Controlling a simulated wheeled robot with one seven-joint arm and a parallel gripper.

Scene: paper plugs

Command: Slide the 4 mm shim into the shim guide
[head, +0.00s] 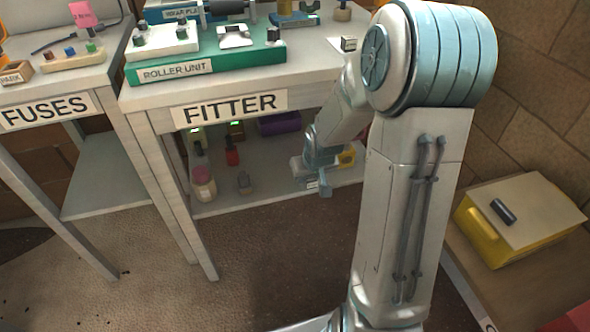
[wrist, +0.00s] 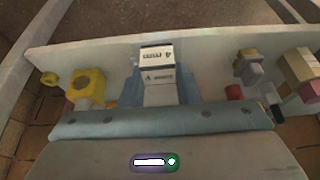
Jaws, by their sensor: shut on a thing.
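A small white block with dark print that looks like a 4, which I take for the 4 mm shim (wrist: 157,54), sits between the fingers of my gripper (wrist: 160,92) in the wrist view. My gripper is shut on it. In the head view my gripper (head: 322,168) is low, at the lower shelf under the bench marked FITTER. A small white label shows beside it there, but the shim itself is mostly hidden. I cannot make out the shim guide for certain in either view.
The lower shelf (head: 235,203) holds a red bottle (head: 232,152), a pink-white jar (head: 203,183), a purple box (head: 279,123) and a yellow item (head: 347,156) close to my gripper. The bench top overhangs it. A green roller unit (head: 205,66) stands on top.

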